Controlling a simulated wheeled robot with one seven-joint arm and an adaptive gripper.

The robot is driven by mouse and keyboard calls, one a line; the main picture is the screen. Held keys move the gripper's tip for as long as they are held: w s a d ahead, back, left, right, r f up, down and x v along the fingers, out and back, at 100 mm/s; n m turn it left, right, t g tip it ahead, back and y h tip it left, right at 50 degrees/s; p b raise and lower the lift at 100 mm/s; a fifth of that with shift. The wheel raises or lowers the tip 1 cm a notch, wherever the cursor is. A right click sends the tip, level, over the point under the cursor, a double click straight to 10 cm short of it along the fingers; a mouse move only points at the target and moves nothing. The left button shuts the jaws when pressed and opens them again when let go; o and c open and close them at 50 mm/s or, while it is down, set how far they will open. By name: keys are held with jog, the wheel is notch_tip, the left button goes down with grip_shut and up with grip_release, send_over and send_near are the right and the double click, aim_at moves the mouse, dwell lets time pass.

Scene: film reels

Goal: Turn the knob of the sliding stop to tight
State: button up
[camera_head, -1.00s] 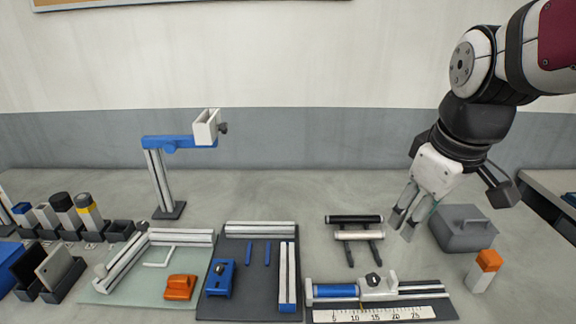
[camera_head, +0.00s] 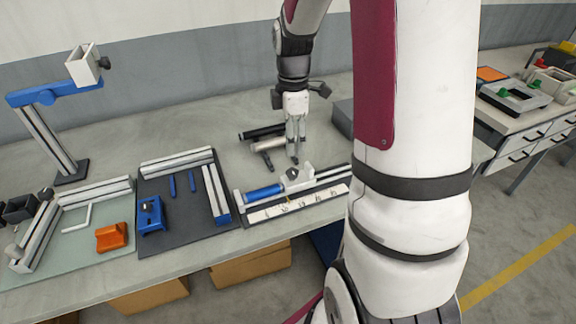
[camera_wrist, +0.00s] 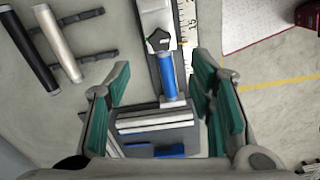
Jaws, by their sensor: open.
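The sliding stop (camera_head: 305,177) is a pale block on a rail fixture with a white ruler (camera_head: 300,203) along its front. Its dark knob (camera_head: 292,173) sits on top; in the wrist view the faceted knob (camera_wrist: 158,40) is at top centre. A blue cylinder (camera_head: 263,192) lies left of the stop on the rail; in the wrist view the cylinder (camera_wrist: 168,75) is below the knob. My gripper (camera_head: 296,155) points down above and just behind the stop. In the wrist view my gripper (camera_wrist: 163,68) is open, with teal-padded fingers wide apart and nothing between them.
A black bar and a pale bar (camera_head: 268,144) lie behind the fixture. A dark board (camera_head: 180,212) with rails and blue parts is to the left, then an orange block (camera_head: 111,237). A blue stand (camera_head: 60,92) rises at far left. My arm hides the table's right part.

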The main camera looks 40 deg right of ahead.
aim_at(292, 171)
notch_tip(292, 171, down, 10)
jog(key=shift+f, duration=0.15)
dwell(0.3)
jog(key=c, duration=1.2)
